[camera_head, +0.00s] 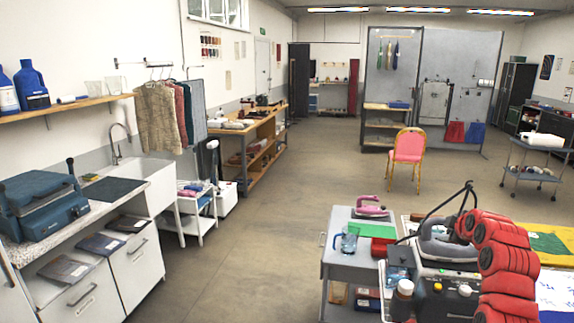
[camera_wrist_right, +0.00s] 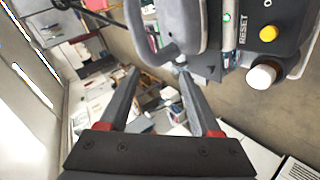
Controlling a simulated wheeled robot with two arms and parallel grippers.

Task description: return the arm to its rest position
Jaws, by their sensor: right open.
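My right arm (camera_head: 507,262), red and black, reaches in from the lower right in the head view. It arches over the right part of the grey table. In the right wrist view my right gripper (camera_wrist_right: 159,72) is open, with two dark fingers apart and nothing between them. A grey iron (camera_wrist_right: 178,25) with a looped handle shows just beyond the fingertips; I cannot tell how close it is. In the head view this iron (camera_head: 447,246) stands on a black control unit (camera_head: 430,297), beside my arm. My left gripper is not in view.

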